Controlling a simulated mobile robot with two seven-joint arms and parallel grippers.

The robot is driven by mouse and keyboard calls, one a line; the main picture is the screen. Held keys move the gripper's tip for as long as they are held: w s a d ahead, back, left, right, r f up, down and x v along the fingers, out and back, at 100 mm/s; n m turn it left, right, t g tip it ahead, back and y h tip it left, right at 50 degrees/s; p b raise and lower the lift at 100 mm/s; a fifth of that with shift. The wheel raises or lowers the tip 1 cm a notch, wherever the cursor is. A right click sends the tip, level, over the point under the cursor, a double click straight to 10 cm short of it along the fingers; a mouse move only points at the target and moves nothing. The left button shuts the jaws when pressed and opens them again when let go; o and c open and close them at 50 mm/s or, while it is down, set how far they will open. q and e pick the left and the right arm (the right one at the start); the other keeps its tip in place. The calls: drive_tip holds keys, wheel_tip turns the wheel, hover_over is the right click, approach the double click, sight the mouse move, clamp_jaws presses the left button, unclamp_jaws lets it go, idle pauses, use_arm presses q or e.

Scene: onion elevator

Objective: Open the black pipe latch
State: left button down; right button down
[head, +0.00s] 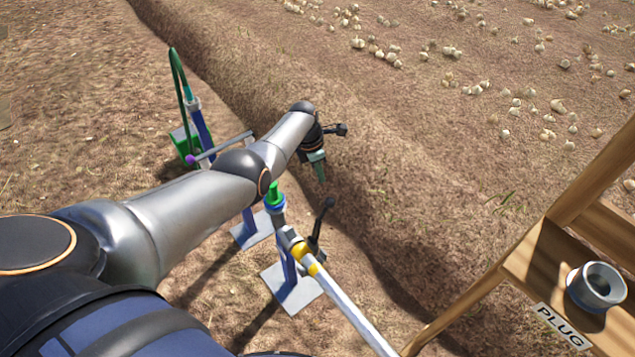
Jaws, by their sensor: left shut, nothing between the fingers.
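The black latch (320,225) is a thin black lever with a knobbed end. It sticks up beside the pipe joint, right of a grey and yellow pipe (312,262). My left gripper (320,178) is shut and empty. It points down and appears just above the latch's upper end in the picture, with a visible gap between them. I cannot tell how far apart they are in depth. My left arm covers part of the piping to the left. My right gripper is out of view.
Metal stands (292,290) hold the pipes over bare soil. A green hose (178,75) rises at the left. A wooden frame at the right holds a grey plug (597,287) beside a "PLUG" label (563,325). Pale onions lie scattered at the top right.

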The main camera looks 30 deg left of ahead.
use_arm(q)
drive_tip(key=shift+w+d+r, duration=0.1)
drive_tip(key=shift+w+r, duration=0.25)
drive_tip(key=shift+r, duration=0.35)
drive_tip(key=shift+w+r, duration=0.35)
drive_tip(key=shift+r, duration=0.4)
drive_tip(key=shift+w+d+r, duration=0.1)
drive_tip(key=shift+w+r, duration=0.25)
drive_tip(key=shift+r, duration=0.35)
drive_tip(key=shift+a, duration=0.1)
